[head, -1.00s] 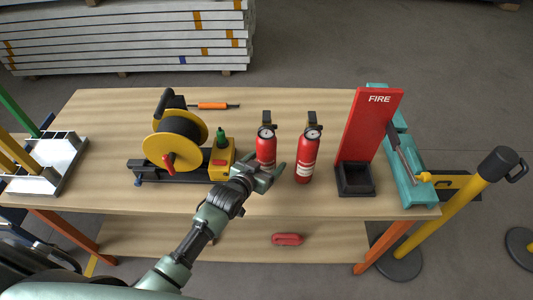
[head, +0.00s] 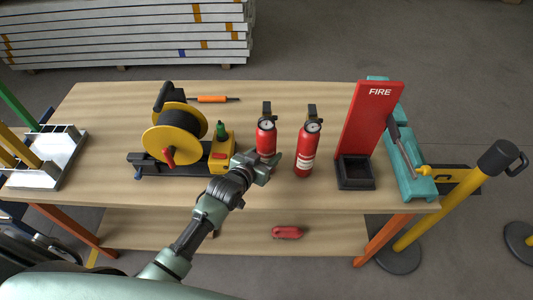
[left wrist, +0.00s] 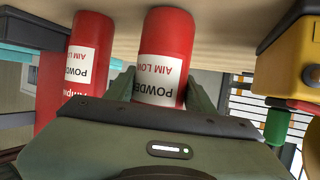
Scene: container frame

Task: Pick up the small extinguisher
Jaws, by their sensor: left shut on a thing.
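The small red extinguisher (head: 266,140), with a black top and a round gauge, is upright at the middle of the wooden table (head: 300,195). My left gripper (head: 264,164) is shut on its lower body, which it partly hides. In the left wrist view the fingers (left wrist: 160,92) flank the held extinguisher (left wrist: 166,48), over its white label. I cannot tell whether its base touches the table. A second, larger red extinguisher (head: 306,150) stands just to the right, apart from the held one. It also shows in the left wrist view (left wrist: 88,40). My right gripper is not in view.
A yellow-black cable reel (head: 172,138) stands close on the left, with an orange-handled tool (head: 212,99) behind. A yellow post (head: 455,202) stands beyond the table's right end.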

